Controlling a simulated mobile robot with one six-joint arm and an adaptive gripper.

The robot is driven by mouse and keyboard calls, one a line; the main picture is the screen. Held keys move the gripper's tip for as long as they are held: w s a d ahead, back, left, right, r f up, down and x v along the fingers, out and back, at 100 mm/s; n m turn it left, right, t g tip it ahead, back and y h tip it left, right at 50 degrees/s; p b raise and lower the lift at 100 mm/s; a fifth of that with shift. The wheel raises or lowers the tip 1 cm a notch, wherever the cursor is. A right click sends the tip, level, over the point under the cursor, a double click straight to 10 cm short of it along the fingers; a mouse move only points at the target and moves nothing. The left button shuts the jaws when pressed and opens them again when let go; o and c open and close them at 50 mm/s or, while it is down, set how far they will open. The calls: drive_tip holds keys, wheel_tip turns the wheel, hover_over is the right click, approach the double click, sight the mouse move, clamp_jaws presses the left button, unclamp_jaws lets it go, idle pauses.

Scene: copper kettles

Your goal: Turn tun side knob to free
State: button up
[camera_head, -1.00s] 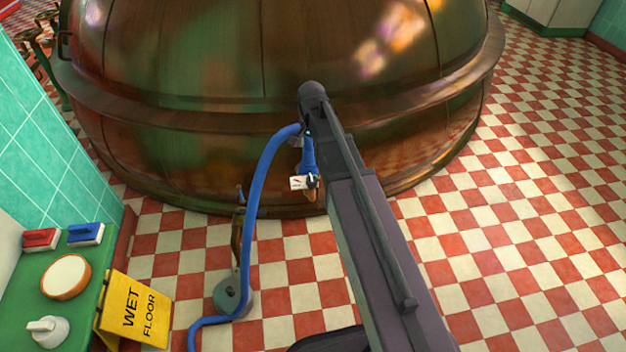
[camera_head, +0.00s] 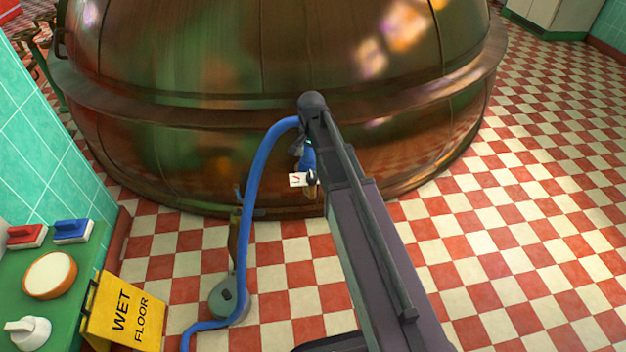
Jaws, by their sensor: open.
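The copper tun (camera_head: 180,110) fills the upper middle of the head view. Low on its near side is a small dark knob (camera_head: 312,178) beside a white plate (camera_head: 298,180) with a red mark. A short blue piece (camera_head: 307,160) shows just above the knob. My arm reaches up from the bottom and bends down at its end in front of the tun. Only a small grey part of my gripper (camera_head: 297,148) shows left of the arm, above the knob and seemingly apart from it. The fingertips are mostly hidden.
A blue hose (camera_head: 252,200) arches from the floor up behind my arm's end. A round grey-green fitting (camera_head: 228,298) sits on the floor near it. A yellow wet floor sign (camera_head: 124,312) and a green counter (camera_head: 55,270) stand at lower left. The checkered floor at right is clear.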

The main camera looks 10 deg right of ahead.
sight(312, 176)
drive_tip(key=shift+f+b, duration=3.3)
drive_tip(key=shift+f, duration=0.3)
drive_tip(key=c, duration=0.9)
drive_tip(key=shift+s+r, duration=0.1)
drive_tip(key=shift+s, duration=0.05)
clamp_jaws()
